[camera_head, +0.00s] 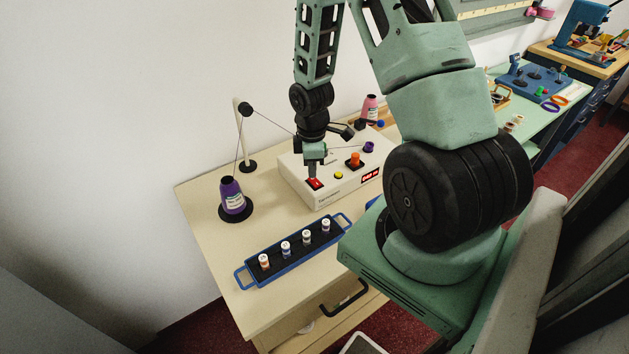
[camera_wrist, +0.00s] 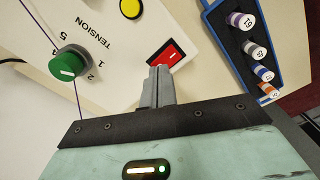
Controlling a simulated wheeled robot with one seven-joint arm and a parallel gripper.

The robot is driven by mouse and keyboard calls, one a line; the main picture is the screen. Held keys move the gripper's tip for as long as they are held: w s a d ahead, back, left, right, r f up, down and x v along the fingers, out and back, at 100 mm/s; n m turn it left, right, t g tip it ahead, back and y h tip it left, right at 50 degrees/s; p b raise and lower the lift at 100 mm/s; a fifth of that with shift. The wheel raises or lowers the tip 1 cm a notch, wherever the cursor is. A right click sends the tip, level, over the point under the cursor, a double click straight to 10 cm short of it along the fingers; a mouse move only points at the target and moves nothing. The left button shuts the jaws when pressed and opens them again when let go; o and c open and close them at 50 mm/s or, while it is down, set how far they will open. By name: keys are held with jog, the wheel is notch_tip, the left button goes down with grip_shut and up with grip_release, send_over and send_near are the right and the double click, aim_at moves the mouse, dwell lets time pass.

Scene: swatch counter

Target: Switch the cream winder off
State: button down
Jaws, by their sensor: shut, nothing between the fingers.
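The cream winder (camera_head: 322,195) is a low box on the counter, with a red rocker switch (camera_head: 315,184) at its left front. A yellow button, an orange knob and a red lit display (camera_head: 370,174) are on it too. The red switch also shows in the wrist view (camera_wrist: 166,54), with a white mark on one half. My gripper (camera_head: 313,172) points down at the switch with its fingers together. In the wrist view, the fingertips (camera_wrist: 160,70) are at the switch's near edge. I cannot tell whether they touch it. A green tension knob (camera_wrist: 68,64) is to their left.
A blue tray (camera_head: 295,252) with several small spools stands in front of the winder. A purple thread cone (camera_head: 232,196) and a thread post (camera_head: 243,135) stand to the left. A pink cone (camera_head: 371,108) is behind.

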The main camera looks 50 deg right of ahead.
jog(key=shift+f+b, duration=0.4)
jog(key=shift+f, duration=0.2)
jog(key=shift+r, duration=0.1)
notch_tip(320, 180, up, 7)
jog(key=p, duration=0.6)
dwell(0.4)
jog(key=shift+a, duration=0.1)
dwell(0.4)
